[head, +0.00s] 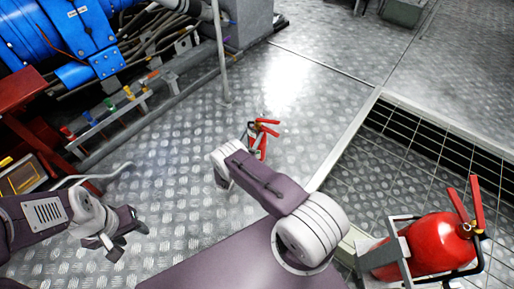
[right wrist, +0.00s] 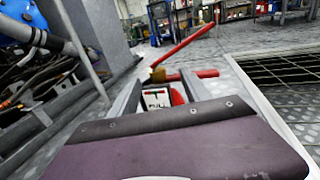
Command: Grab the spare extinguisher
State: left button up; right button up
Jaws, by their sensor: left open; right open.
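A red extinguisher (head: 262,148) with red handle levers stands on the metal floor, in the middle of the head view. Its lower part is hidden behind my right arm. In the right wrist view its white label (right wrist: 156,98) and red body show between the two fingers of my right gripper (right wrist: 161,80), with the red levers above. That gripper is open around it; I cannot tell whether the fingers touch it. A second, larger-looking red extinguisher (head: 432,246) sits in a grey bracket at the lower right of the head view. My left gripper (head: 122,242) is open and empty over the floor.
Blue machinery (head: 62,38), cables and a row of coloured valves (head: 108,105) line the left side. A thin upright post (head: 220,60) stands beyond the floor extinguisher. A dark grating (head: 430,145) lies to the right. The floor beyond the extinguisher is clear.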

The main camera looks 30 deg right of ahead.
aim_at(257, 125)
jog(key=b+x, duration=0.2)
jog(key=x, duration=0.1)
jog(key=shift+w+d+f, duration=0.15)
jog(key=shift+w+d, duration=0.05)
jog(key=shift+d, duration=0.05)
jog(key=b+x, duration=0.2)
jog(key=x, duration=0.1)
jog(key=b+x, duration=0.1)
jog(key=b, duration=0.1)
jog(key=shift+w+f, duration=0.35)
jog(key=shift+f, duration=0.05)
jog(key=shift+w+d+r, duration=0.15)
jog(key=shift+w+d, duration=0.05)
jog(key=shift+w, duration=0.05)
jog(key=shift+r, duration=0.1)
grip_shut()
jog(key=shift+w+r, duration=0.1)
jog(key=shift+r, duration=0.05)
dwell(0.3)
